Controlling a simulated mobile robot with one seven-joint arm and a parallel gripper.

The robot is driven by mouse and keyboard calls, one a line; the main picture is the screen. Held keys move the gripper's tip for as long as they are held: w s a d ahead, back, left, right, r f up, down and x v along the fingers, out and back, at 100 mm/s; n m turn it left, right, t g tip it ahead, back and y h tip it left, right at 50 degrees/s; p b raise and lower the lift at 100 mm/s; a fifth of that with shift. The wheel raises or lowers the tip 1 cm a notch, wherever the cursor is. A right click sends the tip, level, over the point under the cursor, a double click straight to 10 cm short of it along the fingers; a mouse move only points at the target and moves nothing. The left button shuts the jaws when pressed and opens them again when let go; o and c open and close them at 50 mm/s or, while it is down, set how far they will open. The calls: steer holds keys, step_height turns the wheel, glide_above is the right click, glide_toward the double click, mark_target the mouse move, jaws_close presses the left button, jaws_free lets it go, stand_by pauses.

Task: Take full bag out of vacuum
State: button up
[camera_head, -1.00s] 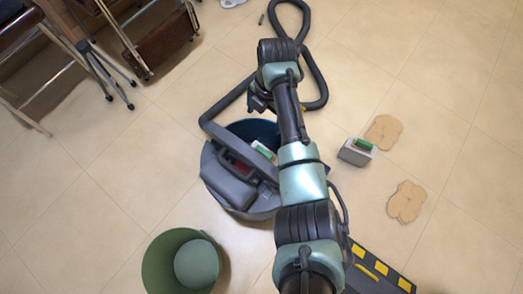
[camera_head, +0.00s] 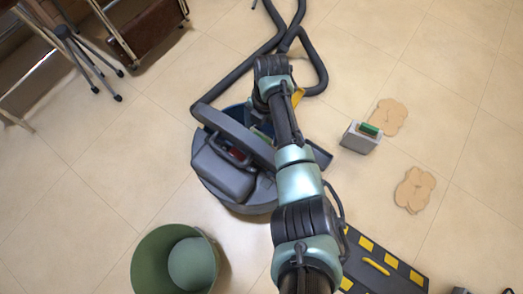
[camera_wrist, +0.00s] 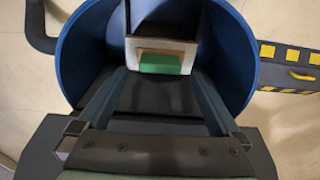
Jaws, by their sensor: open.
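The vacuum (camera_head: 222,172) is a dark grey canister with a blue inside, standing open on the floor. Inside it, the wrist view shows the full bag, a pale box-like piece (camera_wrist: 187,47) with a green block (camera_wrist: 160,63) on its front. My gripper (camera_wrist: 160,82) is open and reaches into the canister, its two fingers spread with the tips near the lower sides of the bag. I cannot tell whether they touch it. In the head view my arm hides the gripper and most of the bag.
A similar grey box with a green top (camera_head: 361,136) stands on the floor to the right, near two tan flat pieces (camera_head: 388,116). A green bin (camera_head: 150,262) stands at lower left. The hose (camera_head: 312,66) curls behind the vacuum. A black and yellow piece (camera_head: 385,268) lies at lower right.

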mark_target(262, 137)
step_height(262, 137, down, 4)
steer(key=b, duration=0.2)
steer(key=shift+s+b, duration=0.1)
steer(key=shift+b, duration=0.25)
jaws_close()
